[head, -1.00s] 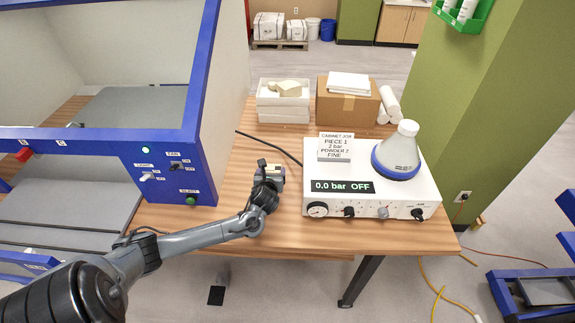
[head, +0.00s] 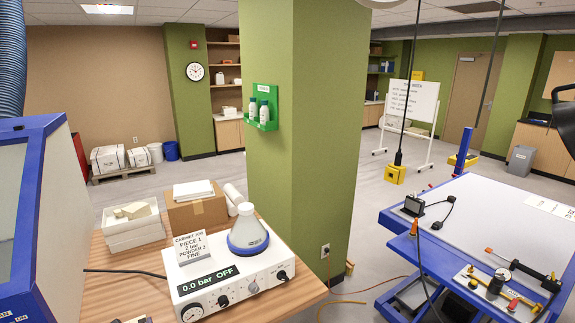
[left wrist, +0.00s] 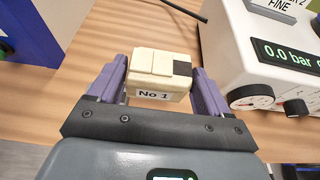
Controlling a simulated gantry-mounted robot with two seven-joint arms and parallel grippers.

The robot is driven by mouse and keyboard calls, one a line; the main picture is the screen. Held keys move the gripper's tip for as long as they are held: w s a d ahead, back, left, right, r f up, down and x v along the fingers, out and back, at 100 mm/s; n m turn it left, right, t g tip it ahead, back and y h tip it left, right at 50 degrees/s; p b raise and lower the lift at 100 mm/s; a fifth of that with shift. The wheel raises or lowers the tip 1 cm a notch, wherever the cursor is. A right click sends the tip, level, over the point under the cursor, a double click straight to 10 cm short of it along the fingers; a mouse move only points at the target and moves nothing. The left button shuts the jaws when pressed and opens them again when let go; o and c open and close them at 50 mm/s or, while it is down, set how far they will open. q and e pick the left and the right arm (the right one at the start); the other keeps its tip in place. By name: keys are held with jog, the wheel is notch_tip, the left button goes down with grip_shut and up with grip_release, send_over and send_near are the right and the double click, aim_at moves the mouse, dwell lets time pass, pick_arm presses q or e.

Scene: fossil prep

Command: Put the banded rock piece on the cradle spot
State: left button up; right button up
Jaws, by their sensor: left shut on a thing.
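My left gripper (left wrist: 160,80) is shut on a small cream block (left wrist: 150,62) with a dark square patch on top and a "No 1" label on its front. In the left wrist view it is held between the two purple-grey fingers, over the wooden table. I cannot tell whether this block is the banded rock piece; no clear banding shows on it. Pale rock pieces (head: 131,210) lie in a white box at the back left of the table. I cannot make out a cradle spot. My right gripper is not in view.
A white control unit (head: 232,282) reading "0.0 bar OFF" carries a flask (head: 247,237) and a job card (head: 190,248). A cardboard box (head: 197,211) stands behind it. A blue-framed cabinet (head: 40,240) is at left. A blue-edged table (head: 500,225) with tools is at right, beyond a floor gap.

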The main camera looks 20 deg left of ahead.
pick_arm(q)
jog(key=d+r+m+t+h+p, duration=0.1)
jog(key=d+r+m+h+p, duration=0.2)
jog(key=d, duration=0.9)
jog(key=d+r+m+t+h+p, duration=0.2)
jog(key=d+r, duration=0.5)
jog(key=d, duration=0.6)
jog(key=d+r+m+t+h+p, duration=0.2)
jog(key=d+r+m+h+p, duration=0.2)
jog(key=d, duration=0.9)
jog(key=shift+s+r+m+h, duration=0.2)
jog(key=shift+r+m+h, duration=0.4)
jog(key=shift+r+h, duration=0.1)
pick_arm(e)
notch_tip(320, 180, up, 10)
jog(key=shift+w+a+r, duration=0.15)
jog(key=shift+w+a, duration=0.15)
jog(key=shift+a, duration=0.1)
